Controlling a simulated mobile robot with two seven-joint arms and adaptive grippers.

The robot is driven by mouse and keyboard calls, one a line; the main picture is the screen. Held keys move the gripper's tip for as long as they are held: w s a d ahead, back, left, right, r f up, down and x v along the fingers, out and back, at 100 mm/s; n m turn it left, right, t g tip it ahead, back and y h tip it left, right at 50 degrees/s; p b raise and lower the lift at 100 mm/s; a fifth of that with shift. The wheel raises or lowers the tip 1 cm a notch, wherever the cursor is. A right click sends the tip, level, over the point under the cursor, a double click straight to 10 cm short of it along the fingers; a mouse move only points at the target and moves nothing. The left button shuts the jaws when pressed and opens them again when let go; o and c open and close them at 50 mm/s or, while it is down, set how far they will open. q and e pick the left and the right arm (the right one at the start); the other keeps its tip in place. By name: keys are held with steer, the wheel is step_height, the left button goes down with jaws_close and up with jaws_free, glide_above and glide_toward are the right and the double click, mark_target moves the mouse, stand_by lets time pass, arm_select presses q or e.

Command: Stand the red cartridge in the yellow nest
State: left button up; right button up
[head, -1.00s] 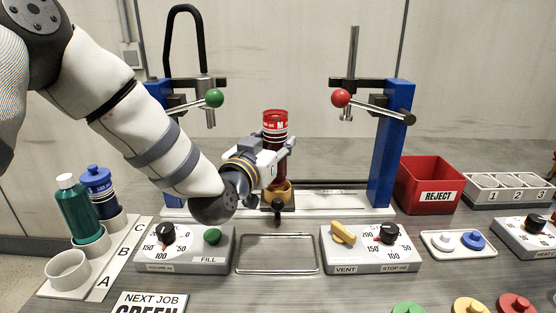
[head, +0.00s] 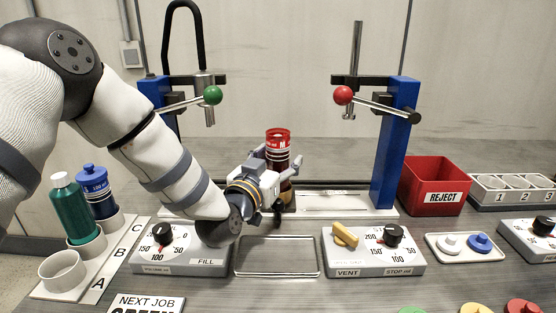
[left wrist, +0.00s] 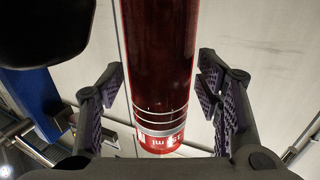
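The red cartridge (head: 278,146) stands upright at the back middle of the bench in the head view, red end up with a white-lettered band. It also fills the middle of the left wrist view (left wrist: 158,60). Its lower end sits at the yellow nest (head: 288,198), which is mostly hidden behind my gripper, so I cannot see how deep it is seated. My left gripper (head: 280,170) is open, with a finger on each side of the cartridge; in the left wrist view gaps show between the pads and the cartridge. My right gripper is not in view.
Blue posts with a green-knobbed lever (head: 213,95) and a red-knobbed lever (head: 343,95) flank the nest. A red reject bin (head: 433,185) stands right. Control boxes (head: 373,250) and an empty tray (head: 277,257) lie in front. Green and blue cartridges stand at left.

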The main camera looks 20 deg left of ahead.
mark_target(273, 160)
arm_select(q)
steer(key=shift+r, duration=0.3)
steer(key=s, duration=0.3)
steer(key=s+p, duration=0.1)
steer(key=s, duration=0.1)
steer(key=shift+s+a+r, duration=0.15)
steer(key=shift+a+r, duration=0.05)
steer(key=shift+a, duration=0.1)
steer(key=s, duration=0.6)
steer(key=shift+s+a+f, duration=0.3)
steer(key=shift+a+f, duration=0.05)
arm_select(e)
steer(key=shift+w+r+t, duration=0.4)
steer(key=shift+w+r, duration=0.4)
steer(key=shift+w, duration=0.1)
